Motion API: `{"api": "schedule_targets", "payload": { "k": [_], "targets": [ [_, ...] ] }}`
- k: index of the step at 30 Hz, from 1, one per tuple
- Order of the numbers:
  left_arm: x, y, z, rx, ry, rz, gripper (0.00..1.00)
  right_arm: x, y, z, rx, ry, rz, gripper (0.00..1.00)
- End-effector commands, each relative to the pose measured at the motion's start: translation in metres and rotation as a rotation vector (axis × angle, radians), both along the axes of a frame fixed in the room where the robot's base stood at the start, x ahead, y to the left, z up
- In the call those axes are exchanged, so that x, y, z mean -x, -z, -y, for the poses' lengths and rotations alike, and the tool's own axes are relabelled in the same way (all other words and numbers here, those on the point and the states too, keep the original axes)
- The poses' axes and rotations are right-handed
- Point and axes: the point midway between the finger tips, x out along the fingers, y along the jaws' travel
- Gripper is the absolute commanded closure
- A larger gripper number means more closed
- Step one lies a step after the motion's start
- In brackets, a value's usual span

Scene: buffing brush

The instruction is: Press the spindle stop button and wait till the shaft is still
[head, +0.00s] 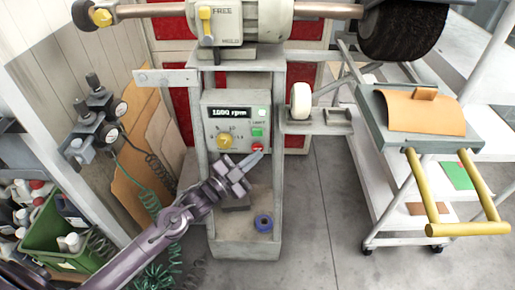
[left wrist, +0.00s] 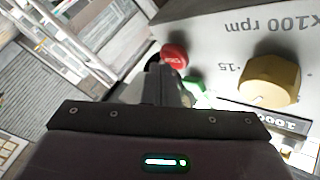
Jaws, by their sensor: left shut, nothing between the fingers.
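The red stop button (head: 257,148) is at the lower right of the grey control panel (head: 210,118); in the left wrist view the red button (left wrist: 175,55) is just beyond my fingertips. My left gripper (head: 255,158) is shut and empty, its tips just below the button; I cannot tell whether they touch. The green start button (head: 257,132) is above the red one and is partly hidden in the left wrist view. The display (head: 229,113) seems to read 1000 rpm. The shaft (head: 328,10) carries a black brush (head: 403,35); its turning cannot be judged. My right gripper is not in view.
A yellow speed knob (head: 225,141) is left of the buttons. A white roller (head: 301,100) stands on a bracket to the right. A trolley with yellow handles (head: 430,200) stands further right. Gauges and coiled hoses hang at left. The middle floor is clear.

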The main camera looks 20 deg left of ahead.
Motion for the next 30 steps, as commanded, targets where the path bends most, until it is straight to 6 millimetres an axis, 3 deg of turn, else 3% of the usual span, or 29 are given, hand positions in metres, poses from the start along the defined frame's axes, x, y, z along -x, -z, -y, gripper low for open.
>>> {"api": "schedule_targets", "payload": {
  "k": [30],
  "targets": [
    [-0.0079,0.0002,-0.0025,0.0,-0.001,-0.001,1.0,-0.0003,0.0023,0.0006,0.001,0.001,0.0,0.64]
  ]
}}
